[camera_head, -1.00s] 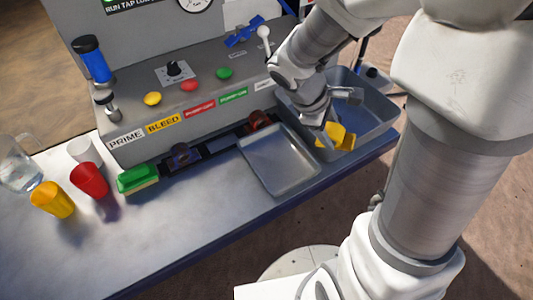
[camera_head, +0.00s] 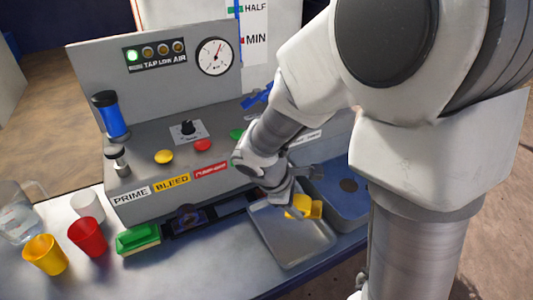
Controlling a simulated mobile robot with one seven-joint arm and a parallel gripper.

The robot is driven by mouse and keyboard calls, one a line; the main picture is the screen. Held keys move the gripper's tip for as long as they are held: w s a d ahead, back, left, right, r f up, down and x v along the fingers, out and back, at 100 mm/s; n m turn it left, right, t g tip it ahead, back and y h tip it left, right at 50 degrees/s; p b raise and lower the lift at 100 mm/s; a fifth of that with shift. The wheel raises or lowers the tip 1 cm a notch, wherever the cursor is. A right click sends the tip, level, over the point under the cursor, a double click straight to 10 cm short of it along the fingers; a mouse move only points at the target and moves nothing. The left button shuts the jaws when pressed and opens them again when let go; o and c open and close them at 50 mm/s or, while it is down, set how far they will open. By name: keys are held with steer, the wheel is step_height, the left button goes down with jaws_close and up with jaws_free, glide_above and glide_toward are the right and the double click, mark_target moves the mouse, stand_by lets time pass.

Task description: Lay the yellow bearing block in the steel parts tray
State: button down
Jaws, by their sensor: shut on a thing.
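The yellow bearing block (camera_head: 304,207) is held in my gripper (camera_head: 292,210), which is shut on it. The block is over the right part of the steel parts tray (camera_head: 275,240), near the tray's right rim. I cannot tell whether it touches the tray floor. The tray is shallow, grey and otherwise looks empty. My gripper and wrist hide the tray's back edge.
A blue-grey sink basin (camera_head: 345,205) adjoins the tray on the right. A control panel (camera_head: 190,160) with buttons stands behind. A green sponge (camera_head: 138,238), a red cup (camera_head: 88,237), a yellow cup (camera_head: 45,254), a white cup (camera_head: 87,207) and a clear jug (camera_head: 20,212) are at left.

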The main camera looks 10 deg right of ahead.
mark_target(287, 214)
steer(key=shift+w+a+f, duration=0.3)
steer(key=shift+a+f, duration=0.05)
steer(key=shift+a, duration=0.15)
steer(key=shift+w+a+f, duration=0.3)
steer(key=shift+a+f, duration=0.05)
steer(key=shift+a, duration=0.1)
steer(key=shift+f+b, duration=0.6)
steer(key=shift+f, duration=1.3)
steer(key=shift+f, duration=0.15)
steer(key=shift+c, duration=1.4)
jaws_free()
